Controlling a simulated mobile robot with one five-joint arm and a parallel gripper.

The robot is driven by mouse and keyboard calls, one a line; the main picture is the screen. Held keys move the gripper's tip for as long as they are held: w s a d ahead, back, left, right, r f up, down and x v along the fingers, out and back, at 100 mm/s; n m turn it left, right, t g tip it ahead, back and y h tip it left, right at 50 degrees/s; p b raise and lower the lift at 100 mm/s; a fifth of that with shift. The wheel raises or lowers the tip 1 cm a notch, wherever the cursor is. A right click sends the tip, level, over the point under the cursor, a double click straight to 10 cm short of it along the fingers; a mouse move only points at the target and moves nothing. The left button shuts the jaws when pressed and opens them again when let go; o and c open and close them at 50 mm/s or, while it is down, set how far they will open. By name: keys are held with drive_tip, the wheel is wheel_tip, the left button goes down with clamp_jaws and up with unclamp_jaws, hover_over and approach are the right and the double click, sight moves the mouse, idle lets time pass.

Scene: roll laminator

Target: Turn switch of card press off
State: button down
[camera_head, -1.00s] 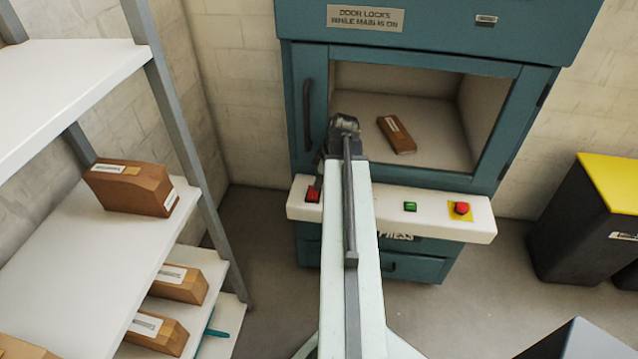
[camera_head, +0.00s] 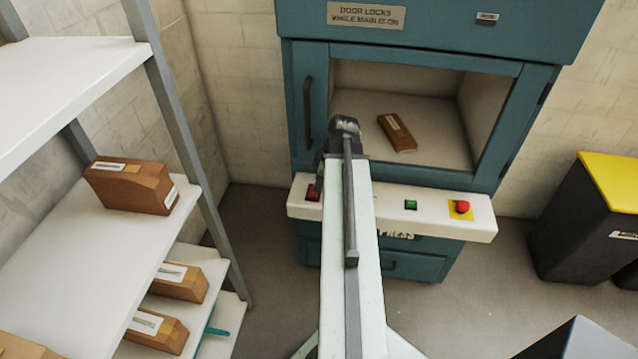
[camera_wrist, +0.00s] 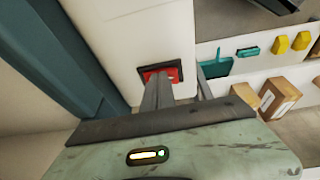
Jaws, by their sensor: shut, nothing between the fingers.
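The card press (camera_head: 300,60) is a teal cabinet with a pale control panel (camera_head: 365,210) across its front. A red rocker switch (camera_head: 313,192) in a dark frame sits at the panel's left end. In the wrist view the red switch (camera_wrist: 174,71) shows just beyond my fingers, which hide part of it. My gripper (camera_head: 319,184) is shut and empty, pointing down at the switch. In the wrist view its fingertips (camera_wrist: 160,79) overlap the switch's lower edge. I cannot tell whether they touch it.
A green button (camera_head: 411,205) and a red knob on a yellow plate (camera_head: 462,207) are further right on the panel. A brown block (camera_head: 397,133) lies in the press chamber. Shelves (camera_head: 90,235) with boxes stand left, a yellow-lidded bin (camera_head: 580,235) right.

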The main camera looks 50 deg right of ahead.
drive_tip(key=p+v, duration=0.7)
drive_tip(key=shift+r, duration=0.4)
drive_tip(key=shift+s, duration=0.1)
